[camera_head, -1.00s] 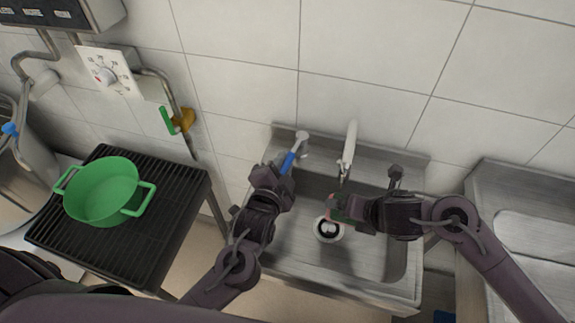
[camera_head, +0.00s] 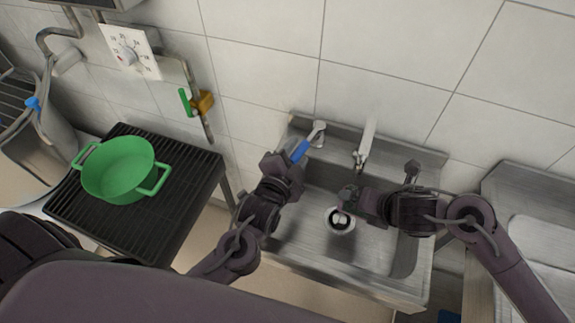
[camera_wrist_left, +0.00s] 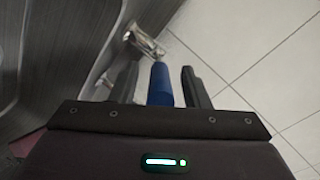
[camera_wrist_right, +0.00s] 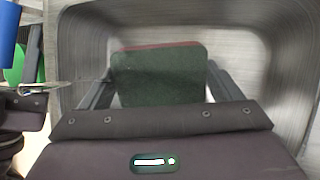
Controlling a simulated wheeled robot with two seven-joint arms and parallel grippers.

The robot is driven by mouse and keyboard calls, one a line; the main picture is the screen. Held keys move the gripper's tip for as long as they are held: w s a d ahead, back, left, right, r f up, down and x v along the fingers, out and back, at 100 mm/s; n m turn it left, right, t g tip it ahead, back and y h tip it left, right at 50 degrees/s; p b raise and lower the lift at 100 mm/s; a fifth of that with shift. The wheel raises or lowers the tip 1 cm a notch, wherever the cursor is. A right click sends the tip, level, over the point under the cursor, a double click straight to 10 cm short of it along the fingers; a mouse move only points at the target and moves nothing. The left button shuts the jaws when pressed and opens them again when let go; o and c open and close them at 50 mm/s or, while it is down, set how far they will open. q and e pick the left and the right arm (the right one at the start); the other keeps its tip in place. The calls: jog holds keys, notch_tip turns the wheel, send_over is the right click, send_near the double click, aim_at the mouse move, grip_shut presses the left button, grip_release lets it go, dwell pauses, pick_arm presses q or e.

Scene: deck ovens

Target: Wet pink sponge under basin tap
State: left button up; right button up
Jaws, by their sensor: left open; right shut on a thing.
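The sponge (camera_wrist_right: 160,75) shows in the right wrist view as a dark green pad with a thin pink edge. My right gripper (camera_head: 358,202) is shut on it and holds it over the basin (camera_head: 322,247), close to the drain and below the pale tap spout (camera_head: 367,145). I cannot tell whether water runs or the sponge is wet. The tap's blue handle (camera_head: 300,152) lies between the fingers of my left gripper (camera_wrist_left: 160,85), which is open around it. The handle also shows in the left wrist view (camera_wrist_left: 160,82), with its metal fitting beyond.
A green pot (camera_head: 118,170) stands on a black ribbed grate (camera_head: 185,195) at the left. A yellow valve with a green lever (camera_head: 202,102) is on the wall pipe. A steel counter (camera_head: 525,190) adjoins at the right. The tiled wall closes off the back.

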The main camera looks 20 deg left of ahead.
pick_arm(q)
jog(key=v, duration=1.1)
jog(key=shift+s, duration=0.1)
dwell(0.4)
